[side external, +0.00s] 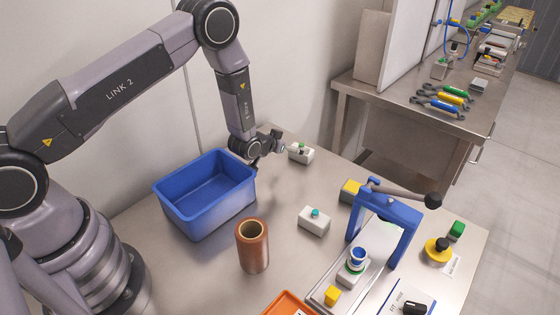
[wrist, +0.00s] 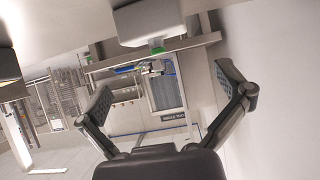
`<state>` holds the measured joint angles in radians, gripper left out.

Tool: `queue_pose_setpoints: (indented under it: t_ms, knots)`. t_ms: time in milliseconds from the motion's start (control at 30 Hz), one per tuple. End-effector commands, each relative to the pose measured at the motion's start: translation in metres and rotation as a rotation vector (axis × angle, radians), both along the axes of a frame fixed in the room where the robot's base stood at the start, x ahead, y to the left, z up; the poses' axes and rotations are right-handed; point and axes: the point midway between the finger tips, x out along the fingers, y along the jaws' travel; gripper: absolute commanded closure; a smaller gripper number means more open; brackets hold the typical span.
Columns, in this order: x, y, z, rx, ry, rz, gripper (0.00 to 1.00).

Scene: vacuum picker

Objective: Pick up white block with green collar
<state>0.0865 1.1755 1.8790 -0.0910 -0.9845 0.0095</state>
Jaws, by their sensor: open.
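In the wrist view a white block (wrist: 147,22) with a green part shows at the top, beyond and above the gap between the fingers. My gripper (side external: 277,142) is just left of the block in the side view, low over the table. In the wrist view my gripper (wrist: 162,85) has its two fingers spread wide, with nothing between them. Contact with the block cannot be made out.
A blue bin (side external: 207,196) stands left of my gripper. A copper-coloured cylinder (side external: 252,248) and another white block with a teal top (side external: 314,222) stand nearer the front. A blue press frame (side external: 398,228) stands to the right. Table between block and press is mostly clear.

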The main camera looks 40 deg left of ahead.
Motion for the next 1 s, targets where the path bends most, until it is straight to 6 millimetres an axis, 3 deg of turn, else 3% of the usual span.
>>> queue_pose_setpoints:
  t_ms: [167, 400, 767, 1000]
  knots:
    - [0.000, 0.000, -0.017, 0.000, 0.002, 0.000, 0.00]
    - [0.034, 0.000, -0.034, -0.001, 0.000, 0.000, 0.00]
    - [0.044, 0.000, -0.038, -0.001, 0.002, 0.000, 0.00]
    - [0.044, 0.000, -0.038, 0.000, 0.001, -0.001, 0.30]
